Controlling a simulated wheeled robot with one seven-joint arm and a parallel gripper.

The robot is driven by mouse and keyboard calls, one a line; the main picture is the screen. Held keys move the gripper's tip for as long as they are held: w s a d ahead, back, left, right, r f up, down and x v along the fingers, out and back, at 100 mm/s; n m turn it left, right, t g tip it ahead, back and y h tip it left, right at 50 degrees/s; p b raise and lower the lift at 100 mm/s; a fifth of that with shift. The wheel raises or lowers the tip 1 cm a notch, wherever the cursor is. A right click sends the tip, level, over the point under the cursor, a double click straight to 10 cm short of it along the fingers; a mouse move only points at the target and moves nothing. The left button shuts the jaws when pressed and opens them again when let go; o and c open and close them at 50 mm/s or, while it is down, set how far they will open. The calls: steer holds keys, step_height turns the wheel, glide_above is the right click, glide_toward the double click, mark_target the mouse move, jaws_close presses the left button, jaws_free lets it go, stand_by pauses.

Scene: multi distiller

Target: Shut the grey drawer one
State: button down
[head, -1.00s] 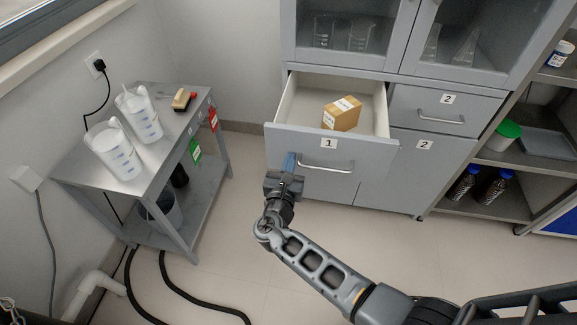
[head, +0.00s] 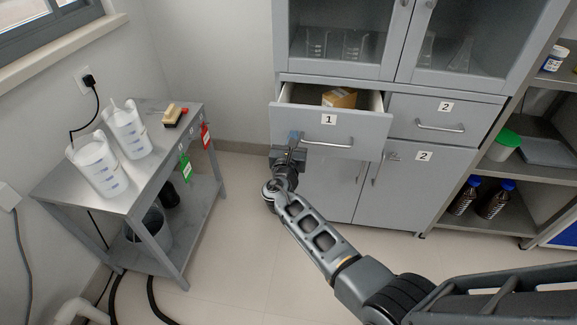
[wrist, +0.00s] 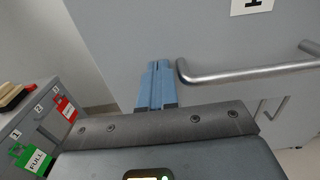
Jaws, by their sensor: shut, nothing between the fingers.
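The grey drawer one (head: 350,128) is partly open in the grey cabinet, its front bearing a "1" label and a bar handle. A cardboard box (head: 339,98) stands inside, its lower part hidden by the drawer front. My gripper (head: 294,140) is at the left part of the drawer front, just left of the handle. In the wrist view its blue fingers (wrist: 156,86) are together and empty, pointing at the drawer front (wrist: 130,35) beside the handle's left end (wrist: 190,72). Whether the tips touch the front is hard to tell.
Drawer two (head: 437,118) to the right is closed. Cabinet doors (head: 335,185) lie below drawer one. A metal side table (head: 150,165) with two white jugs stands at the left. Open shelves (head: 505,175) with bottles stand at the right. The floor in front of the cabinet is clear.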

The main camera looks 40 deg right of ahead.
steer(key=b+x, duration=0.6)
steer(key=x, duration=0.6)
steer(key=shift+w+d+f+b, duration=0.15)
steer(key=shift+w+d+b, duration=0.05)
steer(key=shift+b, duration=0.2)
steer(key=shift+w+d+b, duration=0.3)
steer(key=shift+w+d, duration=0.05)
steer(key=shift+d, duration=0.1)
steer(key=shift+r, duration=0.35)
steer(key=shift+d+r, duration=0.1)
steer(key=shift+d, duration=0.05)
steer(key=p+v, duration=0.3)
steer(key=v, duration=1.1)
steer(key=shift+a+f+p, duration=0.25)
steer(key=shift+f+p, duration=0.05)
steer(key=shift+p, duration=0.1)
steer(key=shift+s, duration=0.2)
